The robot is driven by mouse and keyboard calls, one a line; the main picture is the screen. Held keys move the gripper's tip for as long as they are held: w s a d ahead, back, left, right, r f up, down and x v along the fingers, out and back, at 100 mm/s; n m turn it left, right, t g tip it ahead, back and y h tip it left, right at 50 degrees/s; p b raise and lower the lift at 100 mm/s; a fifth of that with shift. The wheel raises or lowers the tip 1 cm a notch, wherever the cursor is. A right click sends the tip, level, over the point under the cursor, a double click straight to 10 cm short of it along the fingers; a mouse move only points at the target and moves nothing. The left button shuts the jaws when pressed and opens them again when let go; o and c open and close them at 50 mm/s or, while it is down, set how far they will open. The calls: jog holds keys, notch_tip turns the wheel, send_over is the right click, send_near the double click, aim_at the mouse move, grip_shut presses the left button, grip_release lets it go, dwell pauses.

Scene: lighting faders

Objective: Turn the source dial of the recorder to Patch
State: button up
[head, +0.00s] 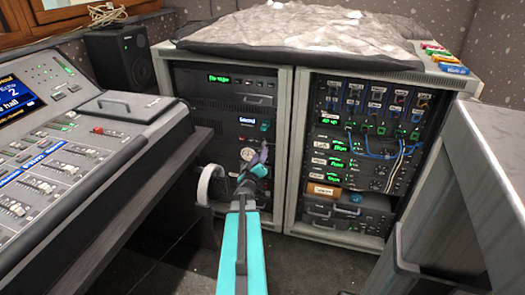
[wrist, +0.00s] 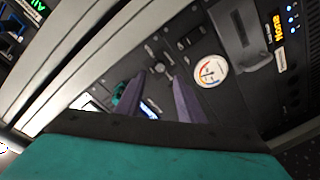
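The recorder appears to be the dark unit (head: 216,127) in the left rack, with a small lit display (head: 246,121) and a teal dial (head: 265,126) to its right. The dial's setting is too small to read. My gripper (head: 262,150) is in front of the rack, below the dial in the head view. In the wrist view its two purple fingers (wrist: 168,72) stand apart with nothing between them.
A round white gauge (head: 247,153) sits below the display. A second rack (head: 365,140) with blue cables stands to the right. A mixing console (head: 75,145) fills the left, and a grey metal case (head: 470,190) stands at the right. Dark floor lies between.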

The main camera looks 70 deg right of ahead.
aim_at(264, 145)
jog(key=shift+w+d+b, duration=0.25)
jog(key=shift+d+b, duration=0.05)
jog(key=shift+d, duration=1.4)
jog(key=shift+w+d+b, duration=0.2)
jog(key=shift+d+b, duration=0.05)
jog(key=shift+d, duration=1.4)
jog(key=shift+c, duration=0.4)
